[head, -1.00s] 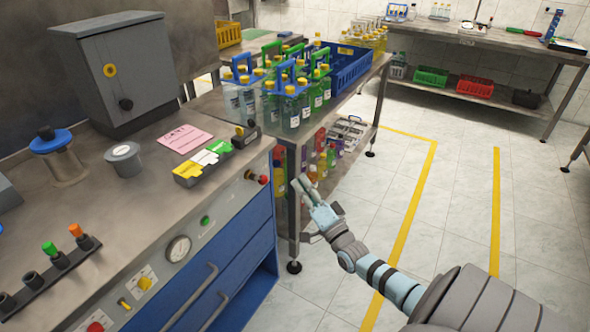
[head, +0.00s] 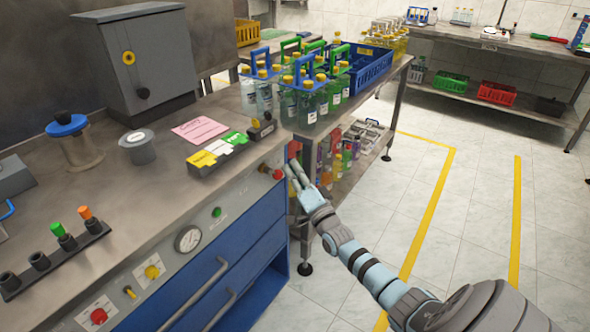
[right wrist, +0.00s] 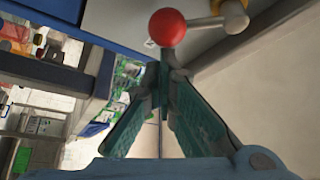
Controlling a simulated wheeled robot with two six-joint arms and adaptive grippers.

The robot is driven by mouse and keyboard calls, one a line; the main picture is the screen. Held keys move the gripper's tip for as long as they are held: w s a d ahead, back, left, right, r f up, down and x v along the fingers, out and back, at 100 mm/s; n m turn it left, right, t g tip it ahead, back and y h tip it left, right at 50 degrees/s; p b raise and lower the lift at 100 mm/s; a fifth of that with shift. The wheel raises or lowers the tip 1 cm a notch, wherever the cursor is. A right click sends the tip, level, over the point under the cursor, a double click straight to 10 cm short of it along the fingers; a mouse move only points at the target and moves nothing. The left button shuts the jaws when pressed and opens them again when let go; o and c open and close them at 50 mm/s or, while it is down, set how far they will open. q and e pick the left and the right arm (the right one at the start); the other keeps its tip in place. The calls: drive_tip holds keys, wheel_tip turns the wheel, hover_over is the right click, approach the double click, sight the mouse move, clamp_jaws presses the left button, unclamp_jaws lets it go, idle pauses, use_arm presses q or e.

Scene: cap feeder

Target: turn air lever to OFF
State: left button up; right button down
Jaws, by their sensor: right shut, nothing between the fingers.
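The air lever, with a red ball knob (head: 277,174), sticks out of the front panel near its right end. In the right wrist view its red ball (right wrist: 167,27) is at the top, with a pale metal arm running right toward a yellow part at the edge. My right gripper (head: 293,170) is just right of the ball in the head view. In the right wrist view the fingers (right wrist: 161,76) come together just below the ball, shut and empty. I cannot tell whether they touch it. My left gripper is not in view.
The front panel (head: 230,205) also holds a green button (head: 216,212), a gauge (head: 188,239) and a red knob (head: 98,316). A metal rack (head: 397,85) with bottles and a blue crate stands close right of the bench. The floor (head: 480,200) is clear at right.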

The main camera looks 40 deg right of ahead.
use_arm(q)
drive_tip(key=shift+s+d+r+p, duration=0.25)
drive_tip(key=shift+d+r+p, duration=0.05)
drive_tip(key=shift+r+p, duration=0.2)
use_arm(e)
drive_tip(key=shift+f+m, duration=0.15)
drive_tip(key=shift+m, duration=0.35)
use_arm(q)
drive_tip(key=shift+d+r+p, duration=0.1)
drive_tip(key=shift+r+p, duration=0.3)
drive_tip(key=shift+p, duration=0.05)
use_arm(e)
drive_tip(key=shift+s+a+f+m+g+h, duration=0.1)
drive_tip(key=shift+a+f+m+g+h, duration=0.1)
drive_tip(key=shift+m+g+h, duration=0.15)
